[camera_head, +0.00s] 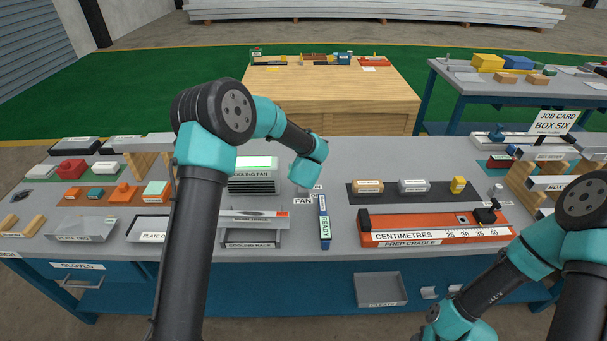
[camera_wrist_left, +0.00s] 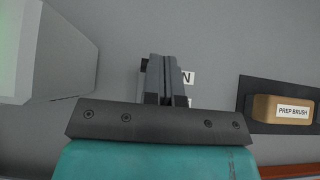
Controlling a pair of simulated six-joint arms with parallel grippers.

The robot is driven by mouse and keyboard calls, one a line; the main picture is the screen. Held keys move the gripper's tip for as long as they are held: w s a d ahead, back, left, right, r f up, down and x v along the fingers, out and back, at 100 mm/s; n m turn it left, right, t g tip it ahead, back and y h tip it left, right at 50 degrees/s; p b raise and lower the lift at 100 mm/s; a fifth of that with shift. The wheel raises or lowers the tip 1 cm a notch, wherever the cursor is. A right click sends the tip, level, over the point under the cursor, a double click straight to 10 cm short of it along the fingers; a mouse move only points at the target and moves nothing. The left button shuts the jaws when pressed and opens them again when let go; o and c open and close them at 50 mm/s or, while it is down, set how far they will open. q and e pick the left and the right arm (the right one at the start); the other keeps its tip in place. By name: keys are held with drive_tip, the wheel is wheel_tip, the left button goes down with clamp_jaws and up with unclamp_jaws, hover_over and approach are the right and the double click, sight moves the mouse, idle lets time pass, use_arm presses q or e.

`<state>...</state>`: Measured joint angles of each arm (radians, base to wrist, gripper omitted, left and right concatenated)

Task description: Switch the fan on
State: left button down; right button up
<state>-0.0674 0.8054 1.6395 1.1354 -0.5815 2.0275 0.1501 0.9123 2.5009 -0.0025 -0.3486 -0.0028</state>
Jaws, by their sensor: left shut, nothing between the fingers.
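The cooling fan (camera_head: 253,183) is a grey slatted box with a pale green top, standing on the bench left of my left wrist. Part of a pale housing (camera_wrist_left: 50,55), probably the fan, fills the left of the left wrist view. A white FAN label (camera_head: 303,201) lies on the bench beside it; its final N (camera_wrist_left: 187,78) shows at my fingers. My left gripper (camera_wrist_left: 168,75) is shut and empty, pointing down over the label. The fingers cover most of what lies under them, so the switch and its position are hidden. My right gripper is out of view.
A blue READY strip (camera_head: 324,222) stands just right of the label. A dark mat (camera_head: 388,198) with the prep brush (camera_head: 368,186) lies farther right. The orange prep cradle (camera_head: 435,238) is along the front. A grey shelf unit (camera_head: 254,228) stands before the fan.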

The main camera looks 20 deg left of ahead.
use_arm(q)
drive_tip(key=shift+w, duration=0.2)
idle(0.4)
drive_tip(key=shift+r, duration=0.4)
wheel_tip(320, 180, up, 9)
drive_tip(key=s, duration=0.1)
drive_tip(key=shift+s+d, duration=0.15)
idle(0.3)
